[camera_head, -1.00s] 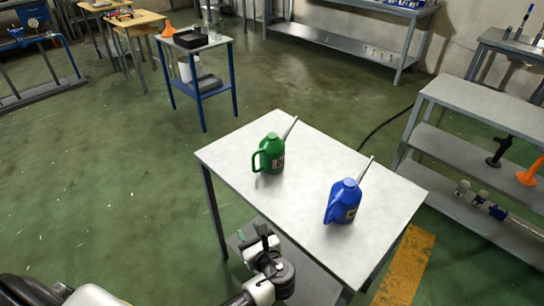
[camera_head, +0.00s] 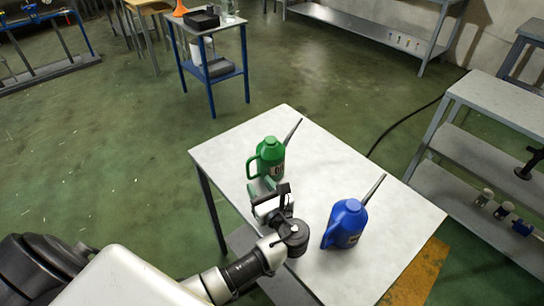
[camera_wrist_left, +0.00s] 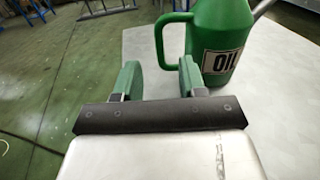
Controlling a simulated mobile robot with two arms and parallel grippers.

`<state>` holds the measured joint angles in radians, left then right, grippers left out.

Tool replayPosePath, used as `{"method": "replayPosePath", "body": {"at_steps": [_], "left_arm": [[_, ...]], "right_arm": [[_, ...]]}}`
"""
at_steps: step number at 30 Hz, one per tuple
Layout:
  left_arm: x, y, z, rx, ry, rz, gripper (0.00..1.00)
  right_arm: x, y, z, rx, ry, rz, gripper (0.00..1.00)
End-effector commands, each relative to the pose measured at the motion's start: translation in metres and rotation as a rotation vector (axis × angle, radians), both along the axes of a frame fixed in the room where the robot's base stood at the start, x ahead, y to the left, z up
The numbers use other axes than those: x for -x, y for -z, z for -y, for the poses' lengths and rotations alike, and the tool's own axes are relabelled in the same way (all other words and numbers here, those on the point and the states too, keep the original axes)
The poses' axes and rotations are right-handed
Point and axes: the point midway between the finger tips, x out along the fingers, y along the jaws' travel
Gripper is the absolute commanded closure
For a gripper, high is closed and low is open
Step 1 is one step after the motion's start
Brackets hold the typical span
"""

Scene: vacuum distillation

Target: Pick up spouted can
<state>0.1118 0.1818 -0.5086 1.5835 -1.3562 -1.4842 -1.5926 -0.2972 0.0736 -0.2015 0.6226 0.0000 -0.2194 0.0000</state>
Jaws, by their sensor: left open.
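A green spouted can (camera_head: 271,158) labelled "OIL" stands upright on the grey table (camera_head: 330,150), its handle to the left and its thin spout to the upper right. A blue spouted can (camera_head: 346,223) stands upright on the same table, nearer and to the right. My left gripper (camera_head: 262,188) is at the table's left part, just in front of the green can. In the left wrist view the green can (camera_wrist_left: 220,40) is ahead and to the right of my open, empty left gripper (camera_wrist_left: 158,75); its handle is ahead of the fingers. My right gripper is not visible.
A blue-legged side table (camera_head: 212,60) with a black tray stands at the back. A grey shelf unit (camera_head: 490,130) holding several small items stands to the right. The table's far right surface is clear.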

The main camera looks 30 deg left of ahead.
Motion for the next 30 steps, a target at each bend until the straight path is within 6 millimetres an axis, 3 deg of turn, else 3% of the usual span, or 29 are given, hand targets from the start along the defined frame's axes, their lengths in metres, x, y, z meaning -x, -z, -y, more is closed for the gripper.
{"method": "replayPosePath", "body": {"at_steps": [5,18,25,30], "left_arm": [[-0.014,-0.001,-0.021,-0.003,0.000,-0.001,0.59],[-0.040,-0.004,-0.064,-0.002,-0.001,0.000,0.59],[-0.041,-0.003,-0.066,0.001,0.000,-0.001,0.59],[-0.041,-0.003,-0.066,0.001,0.000,-0.001,0.83]], "right_arm": [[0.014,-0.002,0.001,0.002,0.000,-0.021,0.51],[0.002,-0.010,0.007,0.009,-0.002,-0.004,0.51],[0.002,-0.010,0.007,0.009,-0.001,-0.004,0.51],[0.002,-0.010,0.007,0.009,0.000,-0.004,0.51]]}}
